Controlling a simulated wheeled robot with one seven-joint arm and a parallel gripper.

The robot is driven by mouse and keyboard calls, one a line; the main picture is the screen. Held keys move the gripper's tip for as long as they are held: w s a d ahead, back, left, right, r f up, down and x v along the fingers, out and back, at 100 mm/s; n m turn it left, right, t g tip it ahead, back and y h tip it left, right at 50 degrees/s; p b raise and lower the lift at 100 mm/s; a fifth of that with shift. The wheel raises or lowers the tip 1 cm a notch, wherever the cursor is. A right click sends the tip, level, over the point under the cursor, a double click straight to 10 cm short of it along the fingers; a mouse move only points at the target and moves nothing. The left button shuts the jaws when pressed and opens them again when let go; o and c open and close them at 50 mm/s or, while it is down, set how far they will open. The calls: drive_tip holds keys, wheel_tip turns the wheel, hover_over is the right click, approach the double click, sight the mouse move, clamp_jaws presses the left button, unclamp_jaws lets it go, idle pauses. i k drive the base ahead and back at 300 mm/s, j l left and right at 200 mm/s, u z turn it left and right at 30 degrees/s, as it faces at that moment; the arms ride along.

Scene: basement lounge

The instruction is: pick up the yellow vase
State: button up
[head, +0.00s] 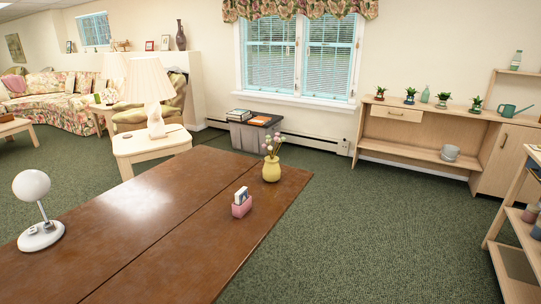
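The yellow vase (271,170) stands upright on the brown wooden table (150,226), close to the table's far right corner. It holds several pink and pale flowers on green stems. Nothing hides the vase from the head camera. My gripper is not in view.
A pink card holder (241,208) stands on the table nearer than the vase, and a white globe lamp (36,205) stands at the left. A side table with a lamp (152,145) is beyond the table. Green carpet (375,225) is clear to the right, before a wooden shelf unit (410,134).

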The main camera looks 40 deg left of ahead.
sight(272, 171)
drive_tip(key=i+u, duration=0.35)
drive_tip(key=i, duration=0.25)
drive_tip(key=i+u, duration=0.4)
drive_tip(key=i, duration=0.15)
drive_tip(key=i+l+u, duration=0.35)
drive_tip(key=i, duration=0.2)
drive_tip(key=i+l+u, duration=0.1)
drive_tip(key=i+u, duration=0.35)
drive_tip(key=i+l+u, duration=0.2)
drive_tip(key=u, duration=0.25)
drive_tip(key=i+l+u, duration=0.6)
drive_tip(key=l+u, duration=0.3)
drive_tip(key=j, duration=0.15)
